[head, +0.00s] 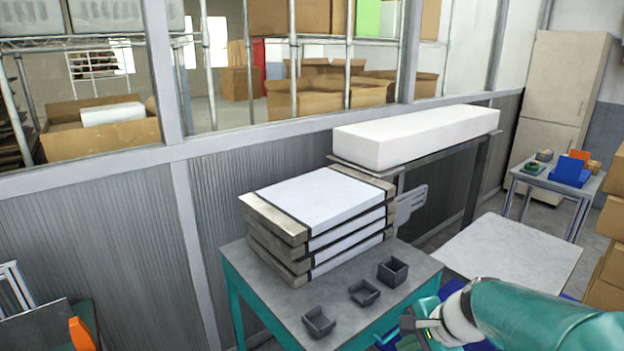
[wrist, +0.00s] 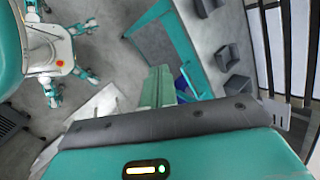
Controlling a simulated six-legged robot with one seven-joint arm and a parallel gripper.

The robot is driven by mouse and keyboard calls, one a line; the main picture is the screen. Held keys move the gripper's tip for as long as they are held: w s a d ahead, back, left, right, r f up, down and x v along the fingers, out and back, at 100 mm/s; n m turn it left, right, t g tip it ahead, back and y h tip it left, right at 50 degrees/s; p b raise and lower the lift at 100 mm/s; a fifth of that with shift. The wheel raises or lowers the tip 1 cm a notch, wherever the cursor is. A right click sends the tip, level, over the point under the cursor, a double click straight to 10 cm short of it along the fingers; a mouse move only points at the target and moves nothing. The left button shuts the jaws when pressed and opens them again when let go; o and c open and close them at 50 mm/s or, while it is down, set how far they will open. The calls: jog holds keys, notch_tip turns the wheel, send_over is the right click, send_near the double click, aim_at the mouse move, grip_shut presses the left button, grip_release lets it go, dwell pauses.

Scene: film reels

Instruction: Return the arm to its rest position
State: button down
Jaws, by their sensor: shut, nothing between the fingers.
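My gripper (wrist: 160,86) shows in the wrist view as two green fingers pressed together, with nothing between them. In the head view my gripper (head: 390,335) is at the lower right, beside the front right corner of the teal-legged table (head: 285,300); its fingertips are hard to make out there. My teal arm reaches in from the bottom right corner. Whether the gripper touches the table cannot be told.
The table holds a stack of white-topped slabs (head: 320,200) and dark trays (head: 319,321), (head: 364,292), (head: 392,270). A long white block (head: 415,138) lies on a shelf behind. A pale low surface (head: 510,255) and a small table (head: 550,185) stand right.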

jog(key=s+a+r+n+h, duration=0.1)
jog(key=s+r+n+h, duration=0.1)
jog(key=s+r+n, duration=0.2)
jog(key=s+a+r+n+t+h, duration=0.1)
jog(key=s+r+n+h, duration=0.1)
jog(key=s+n, duration=0.7)
jog(key=shift+a+r+n, duration=0.3)
jog(key=shift+r+n, duration=0.1)
jog(key=shift+r, duration=0.5)
jog(key=shift+a, duration=0.2)
